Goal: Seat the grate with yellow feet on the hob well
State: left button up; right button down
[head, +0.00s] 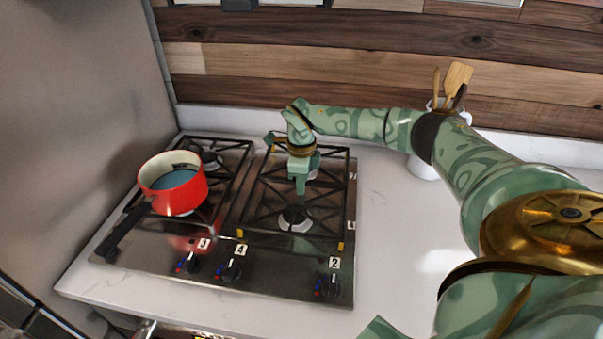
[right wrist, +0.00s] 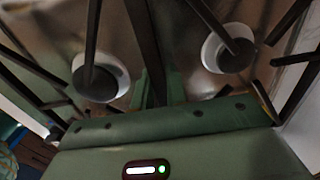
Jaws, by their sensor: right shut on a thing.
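The dark grate with yellow feet (head: 262,200) lies over the right half of the steel hob (head: 130,248), above the hob well and its burners. Yellow feet show at its front corners. My right gripper (head: 300,188) points down at the middle of the grate and is shut on its central bar. In the right wrist view the grate's bars (right wrist: 143,35) run between the fingers (right wrist: 155,92), with two burners beyond. I cannot tell whether the feet touch the hob or hang slightly above it. My left gripper is not in view.
A red pot (head: 176,188) stands on the left grate (head: 222,195), its dark handle toward the front left. Numbered knobs (head: 229,270) line the hob's front. A utensil holder (head: 424,165) stands at the back right. The white counter (head: 385,260) right of the hob is clear.

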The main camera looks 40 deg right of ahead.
jog(key=shift+f, duration=0.35)
dwell(0.7)
jog(key=c, duration=1.3)
grip_release()
notch_tip(320, 180, up, 7)
jog(key=p, duration=0.7)
jog(key=shift+r, duration=0.1)
